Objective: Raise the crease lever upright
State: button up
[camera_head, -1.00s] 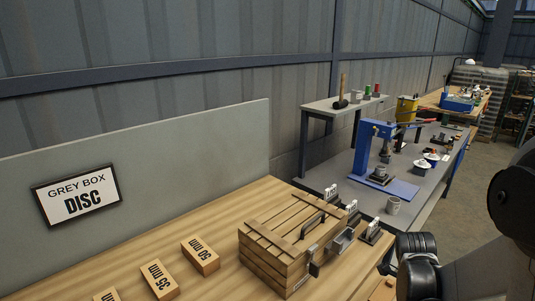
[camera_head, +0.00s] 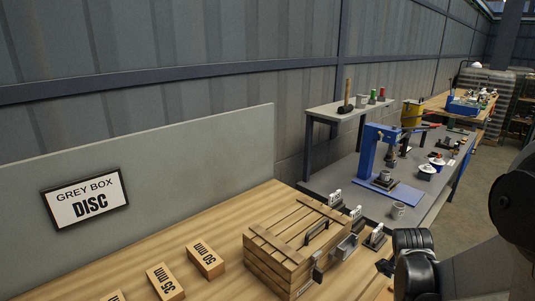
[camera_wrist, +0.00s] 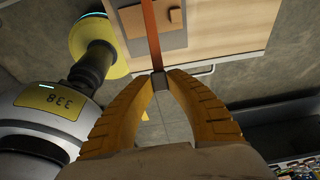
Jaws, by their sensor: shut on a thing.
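My gripper (camera_wrist: 160,82) shows in the wrist view with its two yellow fingers brought together at the tips. They are shut on a small dark end piece of a long orange-red bar (camera_wrist: 151,35), which looks like the crease lever. The bar runs from the fingertips to the top edge of the wrist view; its far end and pivot are out of frame. I cannot tell its true angle from this view. In the head view my gripper and this bar are not visible; only part of my arm shows at the right.
The wrist view shows a wooden surface (camera_wrist: 215,45) and grey floor behind the fingers. In the head view, a slatted wooden crate (camera_head: 270,265) with latches stands on a wooden bench (camera_head: 225,228). A blue press (camera_head: 367,152) stands on a grey table beyond.

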jog(key=shift+w+a+r+p, duration=0.55)
jog(key=shift+w+r, duration=0.1)
jog(key=shift+r, duration=0.1)
jog(key=shift+w+a+r, duration=0.1)
jog(key=shift+w+a, duration=0.05)
jog(key=shift+w+a+r+p, duration=0.4)
jog(key=shift+w+a+r, duration=0.2)
jog(key=shift+w, duration=0.1)
jog(key=shift+w+a+r, duration=0.1)
jog(key=shift+w+a, duration=0.05)
jog(key=shift+w, duration=0.05)
